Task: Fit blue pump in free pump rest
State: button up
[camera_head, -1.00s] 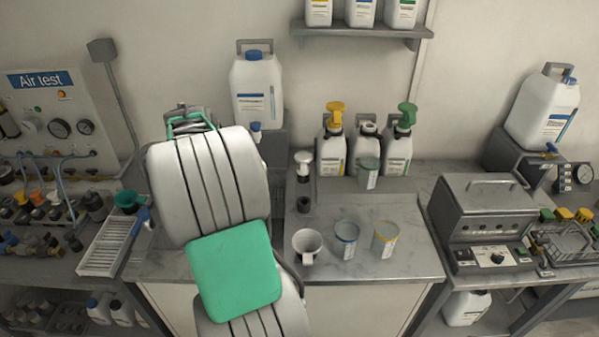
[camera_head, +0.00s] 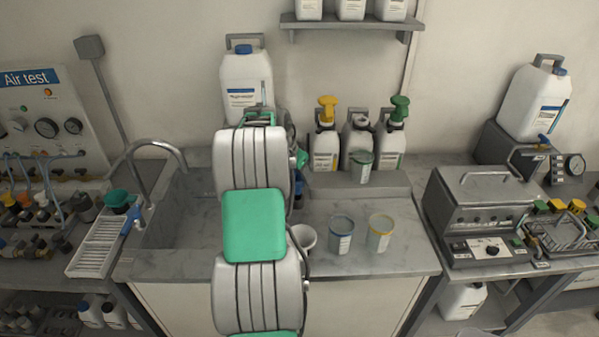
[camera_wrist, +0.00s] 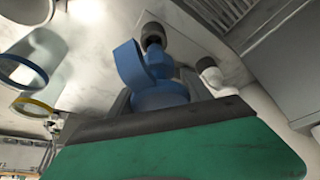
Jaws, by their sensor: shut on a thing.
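The blue pump (camera_wrist: 158,88) is between the two dark fingers of my gripper (camera_wrist: 160,98) in the wrist view, held at its wide collar. Its spout angles to the upper left. The pump's narrow end overlaps a dark round pump rest (camera_wrist: 153,34); I cannot tell whether they touch or the pump is still above it. A white pump (camera_wrist: 209,66) stands to the right, beyond the dark rest.
A white mug (camera_head: 305,236), a blue-rimmed cup (camera_head: 341,235) and a yellow-rimmed cup (camera_head: 380,233) stand close on the counter. Bottles with a yellow pump (camera_head: 327,108) and a green pump (camera_head: 400,108) stand behind. A sink (camera_head: 180,215) lies left.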

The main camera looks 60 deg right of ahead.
aim_at(299, 187)
jog(key=shift+f, duration=0.45)
jog(key=shift+a+f+b, duration=0.15)
jog(key=shift+f+b, duration=0.05)
jog(key=shift+b, duration=0.25)
jog(key=shift+f+b, duration=0.95)
jog(key=shift+f, duration=0.4)
jog(key=shift+f+b, duration=0.65)
jog(key=shift+f, duration=0.1)
jog(key=o, duration=1.5)
